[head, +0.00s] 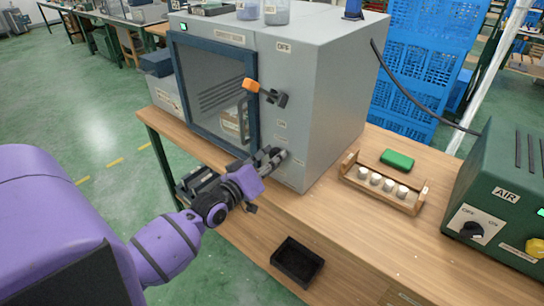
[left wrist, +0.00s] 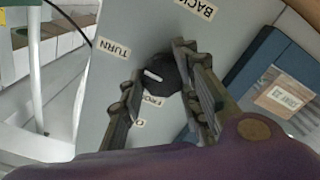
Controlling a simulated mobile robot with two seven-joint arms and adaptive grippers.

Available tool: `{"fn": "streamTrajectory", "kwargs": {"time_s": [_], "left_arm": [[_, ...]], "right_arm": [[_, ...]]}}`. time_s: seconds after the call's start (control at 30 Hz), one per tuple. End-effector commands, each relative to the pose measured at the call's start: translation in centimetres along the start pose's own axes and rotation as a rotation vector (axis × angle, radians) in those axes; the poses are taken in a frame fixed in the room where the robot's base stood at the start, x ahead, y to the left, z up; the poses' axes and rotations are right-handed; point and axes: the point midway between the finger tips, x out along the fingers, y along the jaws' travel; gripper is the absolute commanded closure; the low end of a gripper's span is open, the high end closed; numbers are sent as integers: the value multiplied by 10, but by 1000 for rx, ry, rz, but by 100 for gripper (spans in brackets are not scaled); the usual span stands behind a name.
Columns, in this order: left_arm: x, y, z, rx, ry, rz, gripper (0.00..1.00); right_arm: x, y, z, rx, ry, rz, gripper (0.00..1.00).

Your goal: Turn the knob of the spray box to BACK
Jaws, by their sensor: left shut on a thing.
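The grey spray box (head: 325,90) stands on the wooden bench, its dark blue framed door shut. My left gripper (head: 272,158) reaches the lower part of its front panel and hides the knob in the head view. In the left wrist view, the black knob (left wrist: 163,74) sits between the two fingers of my left gripper (left wrist: 158,78), which is shut on it. The knob's white mark points toward the TURN label (left wrist: 113,48). The BACK label (left wrist: 197,8) is at the top of that view, and the FRONT label is partly hidden below the knob. My right gripper is out of view.
An orange and black latch (head: 264,92) sticks out above my gripper. A wooden rack (head: 385,188) with several white-topped pieces and a green block (head: 397,159) lie to the right. A green AIR box (head: 500,200) stands at far right. A black tray (head: 297,262) lies below the bench top.

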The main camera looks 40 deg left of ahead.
Motion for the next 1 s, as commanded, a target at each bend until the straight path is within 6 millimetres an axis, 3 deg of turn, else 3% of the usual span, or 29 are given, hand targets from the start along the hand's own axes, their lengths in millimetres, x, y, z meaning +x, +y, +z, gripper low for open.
{"fn": "streamTrajectory", "kwargs": {"time_s": [0.03, 1.0], "left_arm": [[3, 9, -10, 50, 18, 15, 95], [3, 7, -1, 967, 20, 10, 95]], "right_arm": [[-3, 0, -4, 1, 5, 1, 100], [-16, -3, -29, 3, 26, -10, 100]]}}
